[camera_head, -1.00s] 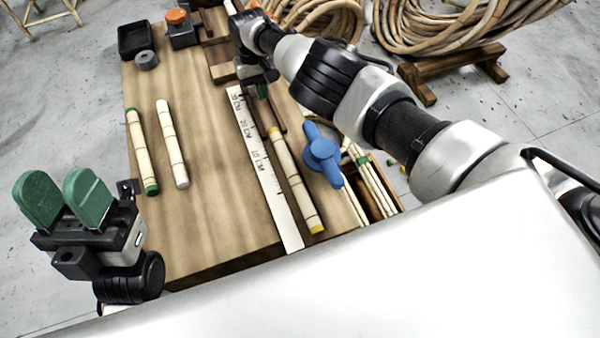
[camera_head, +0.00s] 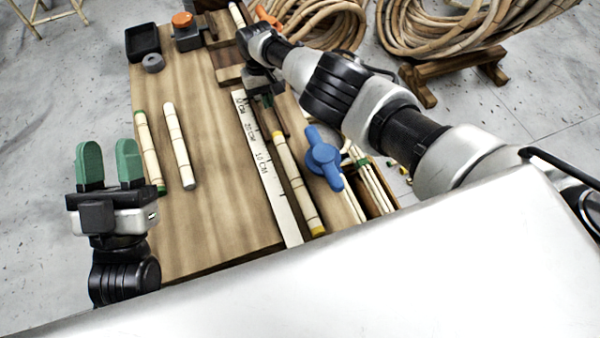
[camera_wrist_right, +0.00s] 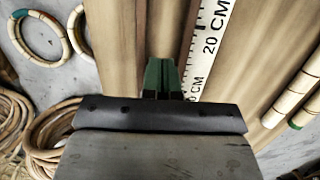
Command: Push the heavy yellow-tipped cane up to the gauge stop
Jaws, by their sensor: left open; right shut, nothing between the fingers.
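The yellow-tipped cane (camera_head: 296,180) lies lengthwise along the right side of the white centimetre scale (camera_head: 265,170); its yellow near end is by the table's front edge. My right gripper (camera_head: 270,103) is shut and empty, low over the track beyond the cane's far end. I cannot tell whether it touches the cane. In the right wrist view its green fingertips (camera_wrist_right: 161,78) are together beside the scale, and the cane is not visible. A wooden block (camera_head: 229,76) sits by the scale's far end; I cannot tell if it is the stop. My left gripper (camera_head: 109,160) is open and empty at the table's left.
A green-tipped cane (camera_head: 151,155) and a pale cane (camera_head: 180,145) lie on the left of the bench (camera_head: 222,190). A blue handle (camera_head: 323,158) stands right of the yellow-tipped cane. A black tray (camera_head: 142,41) and an orange-topped block (camera_head: 184,34) are at the back.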

